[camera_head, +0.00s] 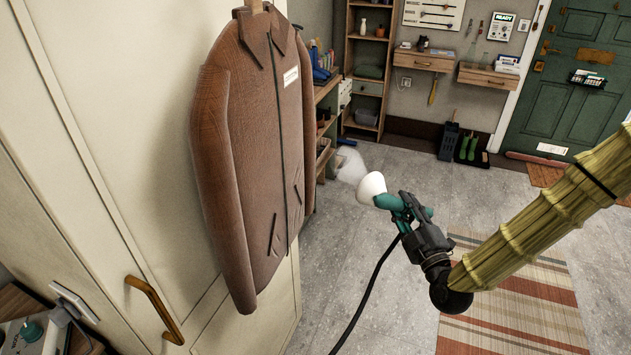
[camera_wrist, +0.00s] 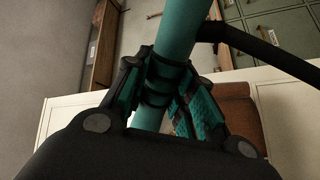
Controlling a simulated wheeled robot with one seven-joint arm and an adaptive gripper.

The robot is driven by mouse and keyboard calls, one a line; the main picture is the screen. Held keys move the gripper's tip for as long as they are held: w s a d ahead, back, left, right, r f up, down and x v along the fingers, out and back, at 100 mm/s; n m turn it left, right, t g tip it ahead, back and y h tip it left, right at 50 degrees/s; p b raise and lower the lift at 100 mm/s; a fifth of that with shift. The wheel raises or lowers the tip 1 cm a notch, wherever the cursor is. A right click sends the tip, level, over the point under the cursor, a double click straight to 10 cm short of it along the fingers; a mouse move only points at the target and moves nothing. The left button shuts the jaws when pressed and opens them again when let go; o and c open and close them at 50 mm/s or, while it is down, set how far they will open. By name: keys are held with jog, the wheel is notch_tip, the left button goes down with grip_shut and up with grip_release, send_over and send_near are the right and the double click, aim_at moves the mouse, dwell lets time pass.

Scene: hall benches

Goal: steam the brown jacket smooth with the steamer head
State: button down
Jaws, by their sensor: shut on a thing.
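The brown jacket (camera_head: 240,150) hangs upright against the front of a cream cabinet, with dark slanted pocket lines and a white label on its chest. Part of it shows in the wrist view (camera_wrist: 244,128). My gripper (camera_head: 412,212) is shut on the teal handle of the steamer head (camera_head: 373,188). The white nozzle points left toward the jacket, with a visible gap between them. A puff of pale steam (camera_head: 350,166) shows in front of the nozzle. The handle crosses between my fingers in the wrist view (camera_wrist: 184,35). The jacket's back is hidden.
A black hose (camera_head: 365,300) runs down from the steamer. The cabinet (camera_head: 130,215) has a wooden handle (camera_head: 154,308). A small appliance sits at the lower left. Shelves (camera_head: 368,70) and a green door (camera_head: 570,85) stand behind. A striped rug (camera_head: 515,315) lies below my arm.

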jog(key=w+a+r+n+g+y, duration=0.1)
jog(key=w+a+n+g+y, duration=0.2)
jog(key=a, duration=0.4)
jog(key=w+a+n+g+y, duration=0.3)
jog(key=a+n+g+y, duration=0.2)
jog(key=a+g+y, duration=0.2)
jog(key=shift+w+a+r+n+y, duration=0.4)
jog(key=shift+a+y, duration=0.15)
jog(key=shift+y, duration=0.15)
jog(key=shift+s, duration=0.1)
jog(key=shift+b, duration=0.3)
notch_tip(320, 180, down, 12)
jog(key=b, duration=1.9)
jog(key=shift+b, duration=0.3)
jog(key=shift+d, duration=0.1)
